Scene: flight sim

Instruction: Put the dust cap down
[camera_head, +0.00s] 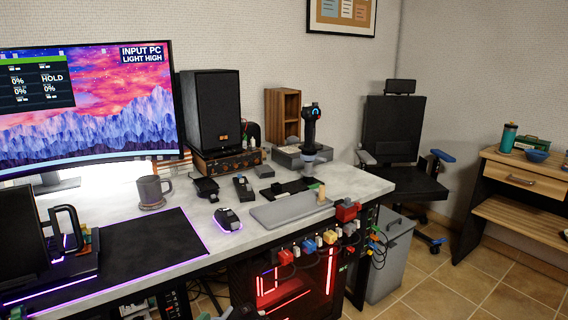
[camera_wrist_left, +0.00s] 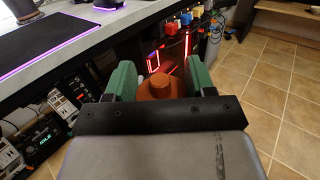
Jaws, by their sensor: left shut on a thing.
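My left gripper (camera_wrist_left: 160,82) shows in the left wrist view with its two green fingers on either side of an orange-brown dust cap (camera_wrist_left: 159,90). It is shut on the cap, which has a rounded knob on top and a wider body below. The cap's lower part is hidden behind the black gripper bar. The gripper is out in front of the desk, with the tiled floor to its right. I cannot make out the cap or the left gripper clearly in the head view. My right gripper is in neither view.
The grey desk (camera_head: 349,181) carries a mug (camera_head: 151,191), a mouse (camera_head: 227,219), a speaker (camera_head: 211,108), a joystick (camera_head: 310,130) and a flat grey slab (camera_head: 290,208). Coloured plugs (camera_head: 309,246) line its front edge above a red-lit PC. A bin (camera_head: 388,262) and chair (camera_head: 393,130) stand right.

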